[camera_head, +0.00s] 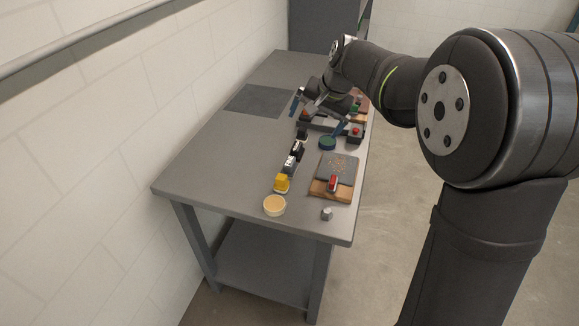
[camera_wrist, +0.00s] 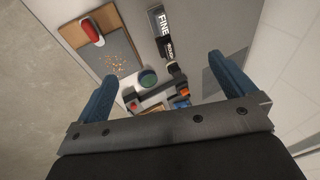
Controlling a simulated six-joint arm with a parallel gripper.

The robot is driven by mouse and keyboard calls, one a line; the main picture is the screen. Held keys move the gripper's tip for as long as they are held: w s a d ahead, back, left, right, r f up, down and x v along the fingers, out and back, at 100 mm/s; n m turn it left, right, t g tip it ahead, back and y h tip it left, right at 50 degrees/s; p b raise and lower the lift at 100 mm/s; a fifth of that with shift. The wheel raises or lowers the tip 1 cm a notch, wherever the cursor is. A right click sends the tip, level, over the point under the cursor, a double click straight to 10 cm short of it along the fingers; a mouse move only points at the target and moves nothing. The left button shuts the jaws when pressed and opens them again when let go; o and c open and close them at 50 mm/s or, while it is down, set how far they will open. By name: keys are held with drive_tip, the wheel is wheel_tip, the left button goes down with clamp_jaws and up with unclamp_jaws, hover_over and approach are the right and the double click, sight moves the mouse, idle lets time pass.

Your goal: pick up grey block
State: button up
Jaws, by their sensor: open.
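A small grey piece (camera_head: 326,214), likely the grey block, stands on the grey table (camera_head: 225,165) near its front right corner in the head view. It is too small to make out its exact shape, and I do not see it in the wrist view. My gripper (camera_head: 318,116) is over the far right part of the table, well away from that piece. In the wrist view its two blue fingers (camera_wrist: 163,70) are spread wide with nothing between them. The table shows beyond them.
A cream bowl (camera_head: 275,205), a yellow object (camera_head: 282,183) and black-and-white labelled pieces (camera_head: 291,162) form a row. A wooden board (camera_head: 319,187) carries a grey sheet and a red object (camera_head: 333,183). A green round item (camera_head: 327,143) stands beyond.

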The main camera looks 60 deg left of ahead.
drive_tip(key=shift+d+r, duration=0.2)
drive_tip(key=shift+r, duration=0.35)
drive_tip(key=shift+c, duration=0.4)
drive_tip(key=c, duration=0.7)
drive_tip(key=t+h, duration=0.1)
drive_tip(key=t, duration=0.3)
approach(289, 161)
drive_tip(key=x, duration=1.1)
drive_tip(key=shift+d+f, duration=0.1)
